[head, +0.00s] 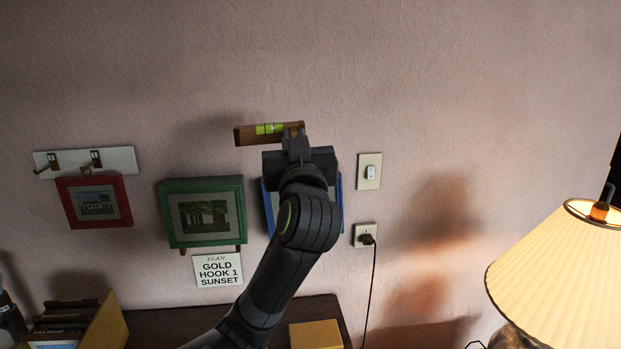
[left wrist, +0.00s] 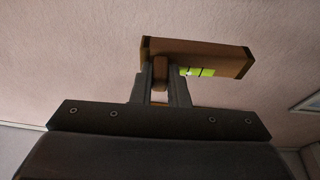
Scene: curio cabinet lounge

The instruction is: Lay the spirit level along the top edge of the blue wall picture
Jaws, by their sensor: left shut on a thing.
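The spirit level (head: 251,135) is a short brown bar with a green vial. My left gripper (head: 297,130) is shut on it near its right end in the head view and holds it up before the wall, roughly horizontal. The level (left wrist: 222,62) also shows in the left wrist view, between the fingers of my left gripper (left wrist: 160,78). The blue wall picture (head: 338,205) is mostly hidden behind my left arm; parts of its blue frame show at either side. The level appears above the picture's top edge, which is hidden. My right gripper is not in view.
A green picture (head: 170,212) and a red picture (head: 68,205) hang to the left, near a white hook rail (head: 122,158). A light switch (head: 369,182) and plugged outlet (head: 361,229) are to the right. A lit lamp (head: 560,265) stands at far right. The upper wall is clear.

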